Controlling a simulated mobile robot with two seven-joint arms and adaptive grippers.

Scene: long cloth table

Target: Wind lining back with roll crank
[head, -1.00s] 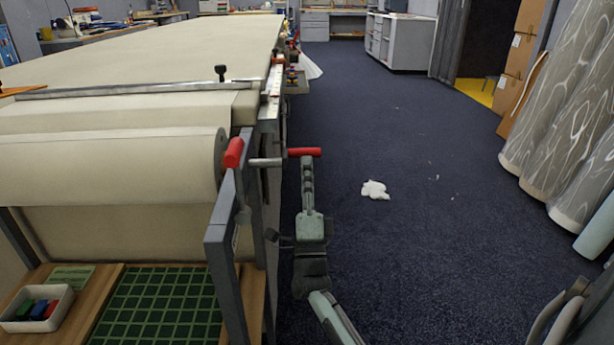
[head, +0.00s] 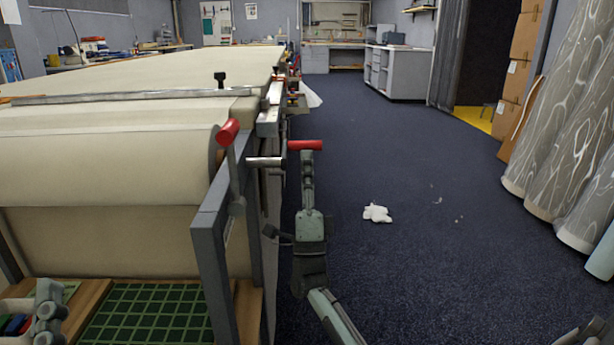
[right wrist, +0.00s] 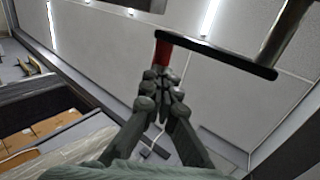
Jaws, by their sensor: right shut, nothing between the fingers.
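The cream lining roll (head: 100,168) lies across the near end of the table. On the right of its frame, a metal shaft (head: 266,162) leads to a crank with a red handle (head: 305,145). The handle, dark crank arm (right wrist: 215,55) and shaft show in the right wrist view. My right gripper (head: 308,158) points up at the red handle, its fingers shut and empty. In the wrist view its fingertips (right wrist: 160,82) overlap the handle's lower end; contact is unclear. What seems to be my left gripper (head: 46,315) is partly cut off at lower left.
A lever with a red grip (head: 228,132) stands by the roll's end, above a grey frame post (head: 212,250). A green gridded mat (head: 150,312) lies below. The dark floor right of my arm is open, with a white scrap (head: 377,213) on it.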

